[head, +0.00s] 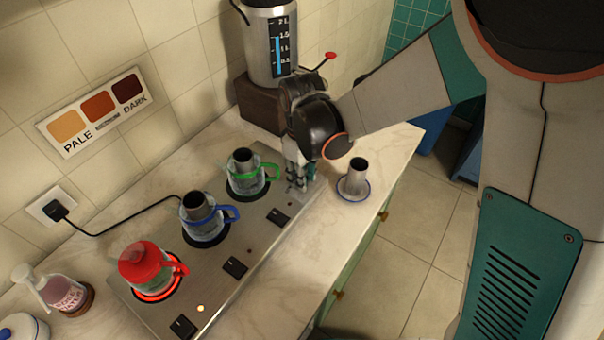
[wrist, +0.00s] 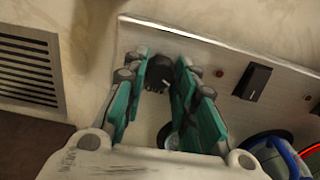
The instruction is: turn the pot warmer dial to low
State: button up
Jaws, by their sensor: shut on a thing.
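The warmer is a long metal panel (head: 215,279) on the counter, with several dark controls along its front. In the wrist view, a round black dial (wrist: 160,72) sits near one end of the panel (wrist: 205,52). My gripper (wrist: 164,66) is shut on this dial, its green-sided fingers on either side. The dial's setting and marks cannot be read. In the head view, my gripper (head: 297,185) points down at the panel's far end and hides the dial. A black rocker-like control (wrist: 252,80) is beside it, apart from my fingers.
Green-handled (head: 245,172), blue-handled (head: 205,215) and red-lidded (head: 148,267) glass pots stand on the warmer; the ring under the red one glows. A metal cup on a saucer (head: 367,187) is right of my gripper. A tall urn (head: 271,50) stands behind.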

jog(key=o, duration=1.1)
notch_tip(320, 180, up, 8)
jog(key=shift+f, duration=0.25)
jog(key=shift+w, duration=0.1)
